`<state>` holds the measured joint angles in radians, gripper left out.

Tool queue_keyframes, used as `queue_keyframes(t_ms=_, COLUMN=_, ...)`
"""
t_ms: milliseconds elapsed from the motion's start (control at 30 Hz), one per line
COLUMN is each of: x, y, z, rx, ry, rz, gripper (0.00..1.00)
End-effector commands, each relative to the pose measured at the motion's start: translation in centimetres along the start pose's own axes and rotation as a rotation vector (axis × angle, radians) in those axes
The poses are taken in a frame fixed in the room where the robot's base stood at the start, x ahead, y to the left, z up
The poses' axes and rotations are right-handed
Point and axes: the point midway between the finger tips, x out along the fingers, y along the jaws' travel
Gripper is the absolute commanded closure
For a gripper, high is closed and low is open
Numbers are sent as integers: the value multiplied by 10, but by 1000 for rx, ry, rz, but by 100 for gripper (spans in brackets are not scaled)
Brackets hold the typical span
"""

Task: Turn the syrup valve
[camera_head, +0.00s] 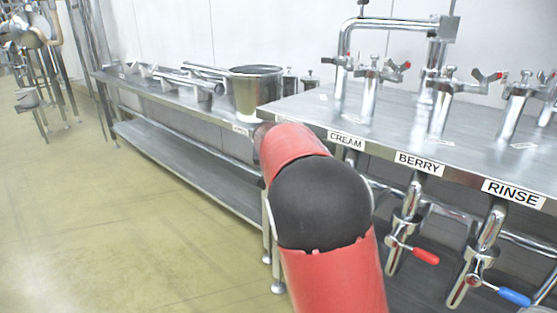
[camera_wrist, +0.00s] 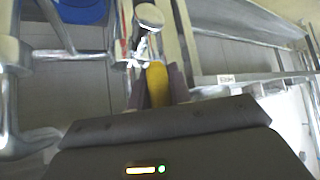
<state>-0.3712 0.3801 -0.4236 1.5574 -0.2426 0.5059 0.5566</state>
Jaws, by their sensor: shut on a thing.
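In the wrist view my gripper (camera_wrist: 158,88) has its two dark fingers shut on a yellow valve handle (camera_wrist: 157,78), one finger on each side. The handle joins a metal valve on a pipe (camera_wrist: 148,18). A small label (camera_wrist: 226,78) on the table edge to the right is too blurred to read, so I cannot tell by name that this is the syrup valve. In the head view my red and black arm hides the gripper and the yellow handle.
In the head view, a red-handled valve (camera_head: 425,256) hangs below the BERRY label (camera_head: 419,163) and a blue-handled valve (camera_head: 513,297) below RINSE (camera_head: 513,193). The CREAM label (camera_head: 346,140) is beside my arm. A steel pot (camera_head: 256,92) stands behind. The floor at left is clear.

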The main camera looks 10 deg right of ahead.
Motion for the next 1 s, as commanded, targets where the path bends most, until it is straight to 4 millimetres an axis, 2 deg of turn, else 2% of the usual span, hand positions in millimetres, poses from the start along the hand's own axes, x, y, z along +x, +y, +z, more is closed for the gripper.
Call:
queue_keyframes(t_ms=500, x=1, y=-1, z=0, rx=-13, ry=-9, rz=10, gripper=100)
queue_keyframes(t_ms=533, x=1, y=-1, z=0, rx=-13, ry=-9, rz=10, gripper=78)
queue_keyframes(t_ms=667, x=1, y=-1, z=0, rx=-12, ry=-9, rz=10, gripper=60)
queue_keyframes(t_ms=1000, x=-3, y=-1, z=0, rx=-11, ry=-9, rz=9, gripper=59)
